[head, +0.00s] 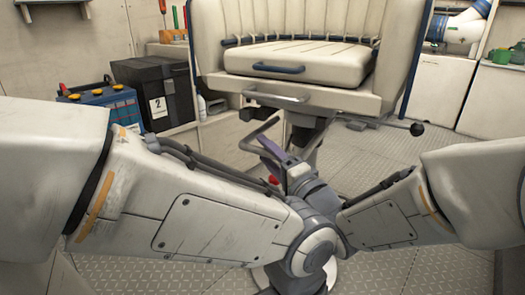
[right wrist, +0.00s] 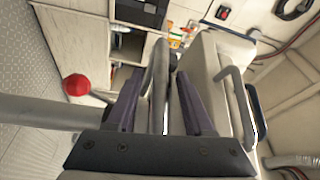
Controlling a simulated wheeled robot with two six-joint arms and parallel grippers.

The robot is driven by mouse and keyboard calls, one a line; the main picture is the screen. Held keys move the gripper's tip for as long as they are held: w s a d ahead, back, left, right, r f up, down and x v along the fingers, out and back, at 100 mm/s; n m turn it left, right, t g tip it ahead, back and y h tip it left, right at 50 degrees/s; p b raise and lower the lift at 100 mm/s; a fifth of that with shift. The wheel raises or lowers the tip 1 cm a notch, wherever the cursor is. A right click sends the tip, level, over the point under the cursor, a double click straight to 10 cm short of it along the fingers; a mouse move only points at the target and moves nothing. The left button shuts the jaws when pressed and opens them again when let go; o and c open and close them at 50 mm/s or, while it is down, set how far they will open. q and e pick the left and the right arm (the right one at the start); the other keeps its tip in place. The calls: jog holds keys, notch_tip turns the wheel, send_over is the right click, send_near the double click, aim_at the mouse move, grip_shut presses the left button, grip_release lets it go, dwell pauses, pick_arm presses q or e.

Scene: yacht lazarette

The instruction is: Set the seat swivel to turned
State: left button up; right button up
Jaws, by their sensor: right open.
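The cream seat (head: 300,62) stands on a grey pedestal with its front facing me. A grey bar handle (head: 275,96) runs under its front edge, and a thin looped grey lever (head: 262,132) is lower down. My right gripper (head: 272,148) is at this lever. In the right wrist view its two purple fingers (right wrist: 161,98) are open, with a grey bar (right wrist: 160,75) between them; contact cannot be told. The seat's bar handle (right wrist: 235,105) is to the right of the fingers there. A red knob (right wrist: 76,85) is at their left. My left gripper is not in view.
A black-knobbed lever (head: 415,129) sticks out to the right under the seat. White cabinets (head: 440,85) stand at the right. The floor right of the pedestal is clear.

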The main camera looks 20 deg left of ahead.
jog(key=shift+a, duration=0.15)
jog(key=shift+s, duration=0.1)
grip_shut()
dwell(1.2)
